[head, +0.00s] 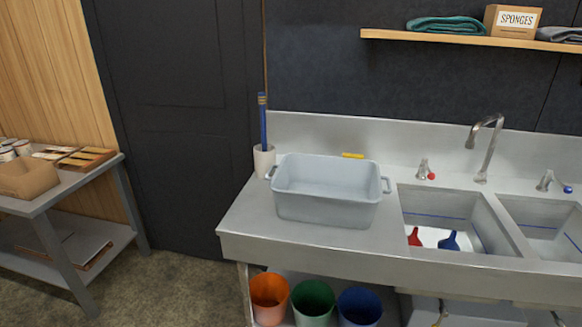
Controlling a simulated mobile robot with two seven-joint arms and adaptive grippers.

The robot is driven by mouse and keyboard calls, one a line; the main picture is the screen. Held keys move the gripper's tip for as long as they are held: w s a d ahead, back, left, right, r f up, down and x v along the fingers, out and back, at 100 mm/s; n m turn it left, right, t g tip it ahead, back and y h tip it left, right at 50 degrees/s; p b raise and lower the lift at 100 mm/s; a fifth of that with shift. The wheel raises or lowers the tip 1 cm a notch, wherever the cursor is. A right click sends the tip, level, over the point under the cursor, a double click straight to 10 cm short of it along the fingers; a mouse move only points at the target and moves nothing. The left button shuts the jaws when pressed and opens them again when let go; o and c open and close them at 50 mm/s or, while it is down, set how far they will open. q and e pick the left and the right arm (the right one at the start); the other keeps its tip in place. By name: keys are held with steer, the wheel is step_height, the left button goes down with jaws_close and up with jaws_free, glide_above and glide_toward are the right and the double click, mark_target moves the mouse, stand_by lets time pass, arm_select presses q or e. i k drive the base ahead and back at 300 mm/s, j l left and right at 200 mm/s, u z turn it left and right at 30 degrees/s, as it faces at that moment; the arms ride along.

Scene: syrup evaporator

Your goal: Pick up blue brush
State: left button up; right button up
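A tall blue item, probably the blue brush (263,125), stands upright in a white cup (264,160) at the back left of the steel counter. Its lower end is hidden inside the cup. A small blue object (449,241) and a red object (414,237) lie in the left sink basin (440,214); I cannot tell exactly what they are. Neither of my grippers is in view.
A grey tub (326,199) stands right of the cup on the counter (250,214). Faucet (487,145) and taps are behind the basins. Orange, green and blue buckets (269,296) sit below. A side table (50,196) is at left, with open floor between.

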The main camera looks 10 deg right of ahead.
mark_target(262, 96)
steer(key=i+j+u, duration=0.25)
steer(key=u, duration=0.15)
steer(key=i+j+u, duration=0.6)
steer(key=u, duration=0.15)
steer(key=i+j+u, duration=0.1)
steer(key=i+u, duration=0.3)
steer(key=i+z, duration=0.5)
steer(key=i+j+z, duration=0.2)
steer(key=i+z, duration=0.3)
